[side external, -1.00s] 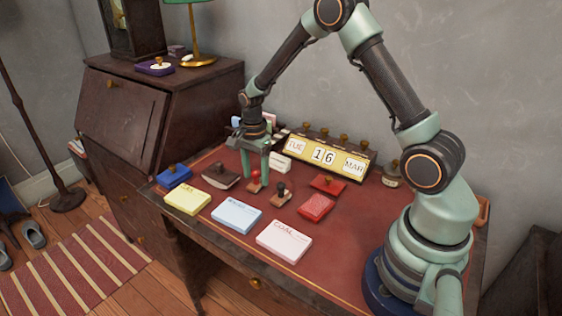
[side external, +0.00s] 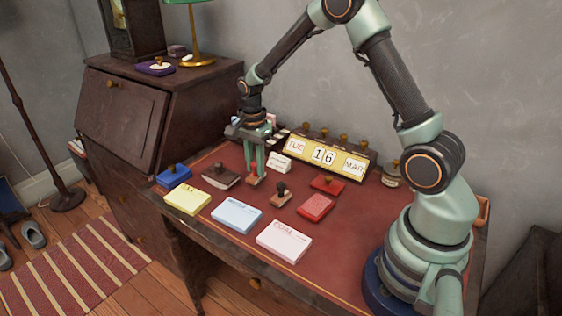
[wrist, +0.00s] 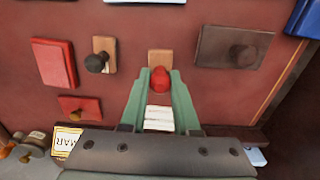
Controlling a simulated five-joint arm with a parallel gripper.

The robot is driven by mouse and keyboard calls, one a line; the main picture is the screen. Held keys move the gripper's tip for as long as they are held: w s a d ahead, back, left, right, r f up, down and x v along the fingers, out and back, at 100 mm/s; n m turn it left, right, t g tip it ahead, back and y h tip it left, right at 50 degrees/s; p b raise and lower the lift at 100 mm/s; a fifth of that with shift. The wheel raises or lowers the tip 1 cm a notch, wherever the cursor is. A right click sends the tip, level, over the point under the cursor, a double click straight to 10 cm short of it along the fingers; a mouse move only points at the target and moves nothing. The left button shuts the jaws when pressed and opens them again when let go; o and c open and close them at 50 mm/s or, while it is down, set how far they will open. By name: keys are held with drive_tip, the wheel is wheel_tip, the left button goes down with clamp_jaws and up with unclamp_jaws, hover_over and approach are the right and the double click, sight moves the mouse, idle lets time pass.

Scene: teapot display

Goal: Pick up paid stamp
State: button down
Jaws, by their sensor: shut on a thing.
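A small stamp with a red knob and a pale wooden base (side external: 256,182) stands upright on the red desktop; no lettering on it is readable. In the wrist view its red knob (wrist: 160,79) sits between my green fingers, with the wooden base (wrist: 160,56) just beyond. My gripper (side external: 255,172) points down and is shut on this stamp's knob. Any gap under its base is too small to tell. A second stamp with a black knob (side external: 281,189) stands apart to the right; it also shows in the wrist view (wrist: 97,62).
A calendar block (side external: 325,156) stands behind, with a small white card (side external: 279,162) near my fingers. A brown blotter (side external: 221,176) and blue pad (side external: 174,177) lie left, red pads (side external: 316,207) right. Yellow, blue and pink paper stacks (side external: 284,241) line the front.

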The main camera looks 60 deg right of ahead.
wheel_tip(320, 180, up, 17)
drive_tip(key=shift+r, duration=0.15)
drive_tip(key=c, duration=1.2)
unclamp_jaws()
drive_tip(key=shift+c, duration=0.2)
clamp_jaws()
drive_tip(key=shift+s+d+f, duration=0.35)
drive_tip(key=shift+s+f, duration=2.5)
drive_tip(key=shift+s, duration=0.1)
drive_tip(key=shift+s+d+f, duration=0.35)
drive_tip(key=shift+s+f, duration=2.5)
drive_tip(key=shift+s, duration=0.15)
drive_tip(key=shift+s+d+f, duration=0.35)
drive_tip(key=shift+s+f, duration=2.5)
drive_tip(key=shift+s, duration=0.1)
